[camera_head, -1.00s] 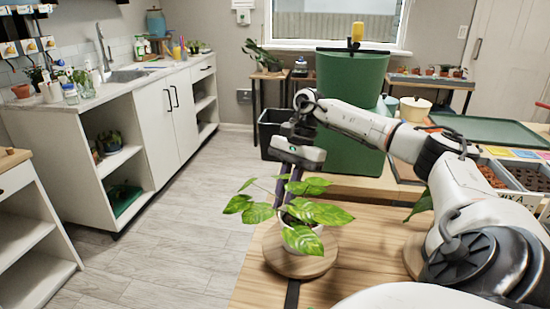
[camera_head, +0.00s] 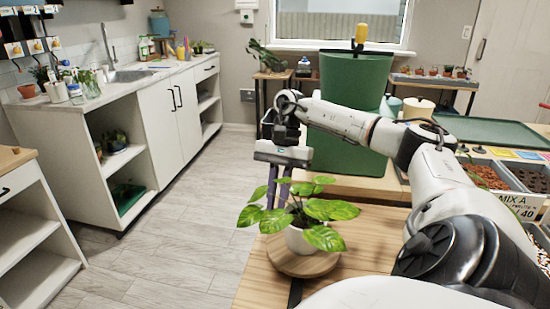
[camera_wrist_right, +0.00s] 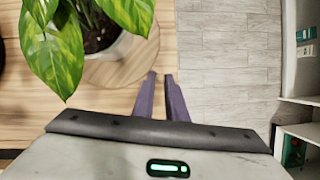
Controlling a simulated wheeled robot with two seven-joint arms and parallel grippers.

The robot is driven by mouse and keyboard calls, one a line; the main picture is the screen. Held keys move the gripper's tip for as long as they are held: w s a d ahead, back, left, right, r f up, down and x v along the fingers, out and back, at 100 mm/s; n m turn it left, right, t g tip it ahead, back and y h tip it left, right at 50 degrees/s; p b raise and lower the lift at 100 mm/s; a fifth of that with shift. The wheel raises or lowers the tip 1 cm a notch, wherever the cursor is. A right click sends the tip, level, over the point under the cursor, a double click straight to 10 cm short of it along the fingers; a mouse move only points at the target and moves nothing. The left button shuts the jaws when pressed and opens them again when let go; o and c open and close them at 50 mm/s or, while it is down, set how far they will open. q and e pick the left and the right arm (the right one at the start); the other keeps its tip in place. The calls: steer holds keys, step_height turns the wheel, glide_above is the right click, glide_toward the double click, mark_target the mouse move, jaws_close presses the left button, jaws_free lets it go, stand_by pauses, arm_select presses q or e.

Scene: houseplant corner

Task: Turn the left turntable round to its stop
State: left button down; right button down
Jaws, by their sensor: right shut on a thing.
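The left turntable (camera_head: 300,267) is a round wooden disc on the slatted wooden table, bearing a white pot (camera_head: 299,241) with a green-and-yellow leafy plant (camera_head: 312,209). In the right wrist view the disc (camera_wrist_right: 108,74) shows under the pot (camera_wrist_right: 116,47), partly covered by leaves. My right gripper (camera_head: 275,200) reaches down at the far left side of the turntable; leaves hide its fingertips in the head view. In the right wrist view its purple fingers (camera_wrist_right: 160,78) are nearly together at the disc's edge. The exact grip is too small to see. My left gripper is out of view.
A large green bin (camera_head: 352,110) stands behind the table. Seed trays (camera_head: 486,175) and a green tray (camera_head: 490,132) lie to the right. White cabinets (camera_head: 165,120) line the left wall. The floor (camera_head: 190,215) between cabinets and table is clear. My right arm crosses the table.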

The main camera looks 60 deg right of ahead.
steer(key=shift+w+a, duration=0.25)
steer(key=shift+a, duration=0.1)
steer(key=c, duration=1.8)
jaws_free()
steer(key=shift+w+a, duration=0.1)
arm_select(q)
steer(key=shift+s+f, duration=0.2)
arm_select(e)
steer(key=shift+o, duration=0.2)
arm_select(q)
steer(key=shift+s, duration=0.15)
arm_select(e)
steer(key=shift+d, duration=0.2)
